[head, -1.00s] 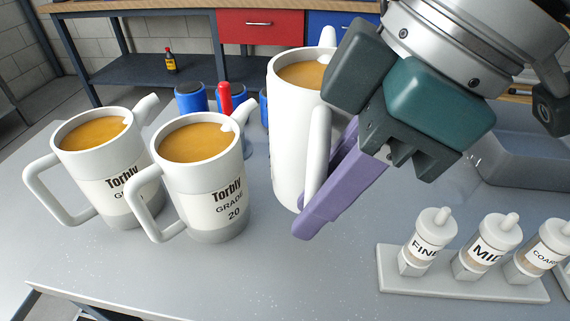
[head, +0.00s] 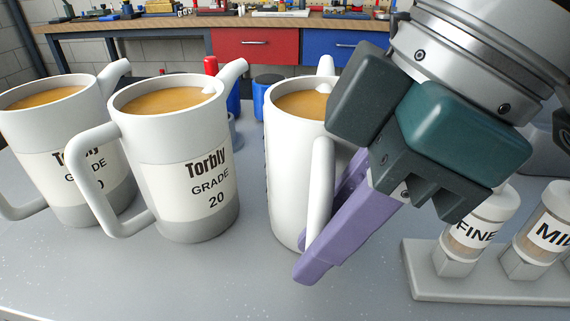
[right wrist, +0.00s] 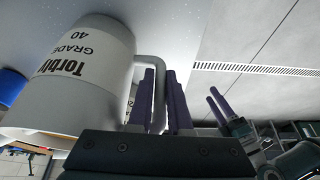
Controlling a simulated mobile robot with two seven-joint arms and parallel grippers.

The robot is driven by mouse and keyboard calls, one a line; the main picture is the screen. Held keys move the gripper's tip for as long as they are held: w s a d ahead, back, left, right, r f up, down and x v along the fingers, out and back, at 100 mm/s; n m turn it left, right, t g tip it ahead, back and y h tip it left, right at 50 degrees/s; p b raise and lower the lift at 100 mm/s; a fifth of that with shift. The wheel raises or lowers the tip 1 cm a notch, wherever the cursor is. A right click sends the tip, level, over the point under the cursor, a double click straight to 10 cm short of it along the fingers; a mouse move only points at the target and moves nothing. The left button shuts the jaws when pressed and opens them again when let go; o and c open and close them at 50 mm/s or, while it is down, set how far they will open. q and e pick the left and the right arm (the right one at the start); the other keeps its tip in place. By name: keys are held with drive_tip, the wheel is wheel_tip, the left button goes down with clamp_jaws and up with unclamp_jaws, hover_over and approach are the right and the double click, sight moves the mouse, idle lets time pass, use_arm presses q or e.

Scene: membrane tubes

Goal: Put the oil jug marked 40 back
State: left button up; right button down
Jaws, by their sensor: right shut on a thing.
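The jug marked 40 (head: 291,165) is white, upright and filled with amber oil. Its label faces away in the head view, but "GRADE 40" shows in the right wrist view (right wrist: 88,65). My right gripper (head: 325,245) is shut on its handle, with purple fingers on either side of it (right wrist: 160,100). I cannot tell whether its base touches the table. A jug marked 20 (head: 190,165) stands just left of it. Another jug (head: 62,150) at the far left has its number partly hidden. My left gripper (right wrist: 217,105) shows small in the right wrist view, its opening unclear.
The grey table (head: 150,280) is clear in front of the jugs. A rack (head: 480,285) with bottles labelled FINE and MID stands at the right. Blue and red items (head: 211,66) stand behind the jugs. A workbench (head: 200,25) with drawers is farther back.

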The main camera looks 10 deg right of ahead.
drive_tip(key=c, duration=0.8)
unclamp_jaws()
drive_tip(key=shift+f, duration=0.1)
drive_tip(key=shift+c, duration=0.2)
drive_tip(key=p+v, duration=0.3)
drive_tip(key=v, duration=0.9)
drive_tip(key=shift+p, duration=0.35)
drive_tip(key=shift+a, duration=0.1)
